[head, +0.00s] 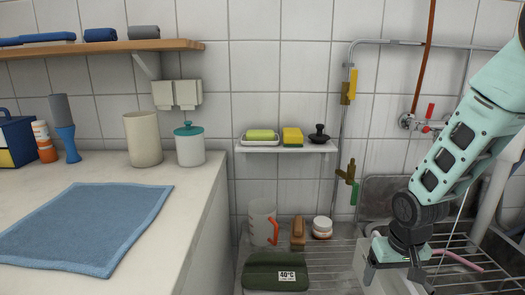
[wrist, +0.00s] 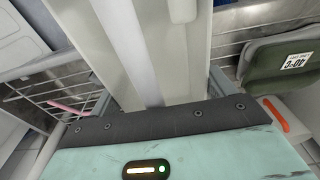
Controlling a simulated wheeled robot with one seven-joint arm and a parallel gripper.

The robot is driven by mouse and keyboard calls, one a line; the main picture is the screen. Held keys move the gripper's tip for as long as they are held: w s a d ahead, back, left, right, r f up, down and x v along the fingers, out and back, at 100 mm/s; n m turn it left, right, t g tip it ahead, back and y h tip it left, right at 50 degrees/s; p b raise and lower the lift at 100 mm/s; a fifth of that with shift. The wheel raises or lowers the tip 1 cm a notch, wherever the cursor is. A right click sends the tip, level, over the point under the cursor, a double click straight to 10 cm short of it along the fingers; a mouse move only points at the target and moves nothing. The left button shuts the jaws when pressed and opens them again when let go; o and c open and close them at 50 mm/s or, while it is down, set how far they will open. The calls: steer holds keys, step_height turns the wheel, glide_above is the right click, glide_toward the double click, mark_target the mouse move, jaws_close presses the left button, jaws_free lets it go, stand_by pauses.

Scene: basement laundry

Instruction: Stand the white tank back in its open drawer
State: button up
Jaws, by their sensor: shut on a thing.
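The white tank (head: 384,279) is at the bottom right of the head view, below and beside my gripper (head: 413,264), partly cut off by the frame edge. In the wrist view the tank (wrist: 190,55) is a long pale box running up from the gripper body, with a lighter strip along it. My gripper is shut on the tank. The tank's lower end and exact tilt are hard to tell. The open drawer cannot be made out in either view. A white panel (wrist: 22,38) shows at the wrist view's upper left; I cannot tell whether it belongs to the drawer's machine.
A wire rack (head: 465,262) lies over the sink area around my arm. A green bundle with a 40°C label (head: 262,272), a white jug (head: 262,222), a brush (head: 298,233) and a round jar (head: 322,227) stand left of the tank. The counter (head: 190,192) fills the left.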

mark_target(396, 293)
steer(key=d, duration=0.1)
steer(key=d+f, duration=0.1)
steer(key=d, duration=0.1)
steer(key=shift+w+d+f, duration=0.25)
steer(key=shift+d+f, duration=0.1)
steer(key=shift+d, duration=0.05)
steer(key=shift+a+r+p, duration=0.2)
steer(key=shift+r+p, duration=0.45)
steer(key=shift+p, duration=0.3)
step_height(396, 293, up, 6)
steer(key=s+p, duration=0.2)
steer(key=p, duration=1.3)
steer(key=shift+r+p, duration=0.15)
steer(key=shift+p, duration=0.15)
steer(key=shift+s, duration=0.1)
